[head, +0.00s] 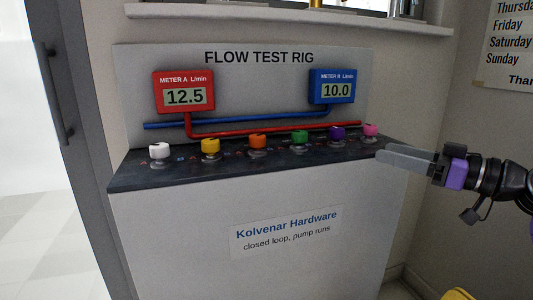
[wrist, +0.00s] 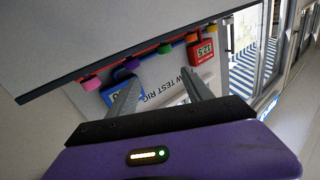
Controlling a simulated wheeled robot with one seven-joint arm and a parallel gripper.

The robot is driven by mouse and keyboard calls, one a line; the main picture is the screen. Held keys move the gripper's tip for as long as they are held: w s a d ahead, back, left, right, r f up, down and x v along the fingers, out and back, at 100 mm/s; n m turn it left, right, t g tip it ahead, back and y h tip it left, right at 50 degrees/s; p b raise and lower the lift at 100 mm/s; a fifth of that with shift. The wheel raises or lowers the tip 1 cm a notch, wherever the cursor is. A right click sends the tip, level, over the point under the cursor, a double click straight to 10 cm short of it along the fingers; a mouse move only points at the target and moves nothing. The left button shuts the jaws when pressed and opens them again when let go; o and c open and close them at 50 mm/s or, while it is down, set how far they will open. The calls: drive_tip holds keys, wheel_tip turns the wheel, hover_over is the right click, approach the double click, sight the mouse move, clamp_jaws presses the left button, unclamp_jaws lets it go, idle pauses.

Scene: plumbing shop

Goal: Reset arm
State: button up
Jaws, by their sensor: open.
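My gripper (head: 408,157) is at the right in the head view, level with the rig's top and beside its right end. In the wrist view my gripper (wrist: 160,95) shows two grey fingers apart with nothing between them. The flow test rig (head: 300,200) has a dark top with a row of knobs: white (head: 159,151), yellow (head: 210,146), orange (head: 258,141), green (head: 300,137), purple (head: 337,132) and pink (head: 370,130). Red meter A (head: 184,92) reads 12.5 and blue meter B (head: 336,88) reads 10.0. My gripper appears apart from the pink knob.
A grey door frame with a handle (head: 58,100) stands at the left. A window sill (head: 290,20) runs above the rig. A sign with days (head: 510,45) hangs on the right wall. A yellow object (head: 457,294) shows at the lower right edge. Floor at the left is clear.

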drive_tip(key=w+d+r+m+t+h, duration=0.2)
drive_tip(key=d+m+t+h, duration=0.2)
drive_tip(key=d+t, duration=0.1)
wheel_tip(320, 180, down, 6)
drive_tip(key=d+r+m+t+h, duration=0.1)
drive_tip(key=d+m+t+h, duration=0.15)
drive_tip(key=m+h, duration=0.2)
drive_tip(key=s+a+f+m+t+h, duration=0.2)
drive_tip(key=s+f+m+h, duration=0.55)
drive_tip(key=s+f, duration=0.65)
drive_tip(key=s+a+f+n+g+y, duration=0.15)
drive_tip(key=s+a+f, duration=0.3)
drive_tip(key=s, duration=0.85)
drive_tip(key=s+a+f+n+g, duration=0.3)
drive_tip(key=s+f, duration=0.3)
drive_tip(key=s, duration=0.7)
drive_tip(key=s+a+f+n+g+y, duration=0.15)
drive_tip(key=s+a+f, duration=0.3)
drive_tip(key=s, duration=0.85)
wheel_tip(320, 180, up, 28)
drive_tip(key=h+p, duration=0.1)
drive_tip(key=p, duration=2.8)
drive_tip(key=shift+r+n, duration=0.15)
drive_tip(key=shift+n, duration=0.25)
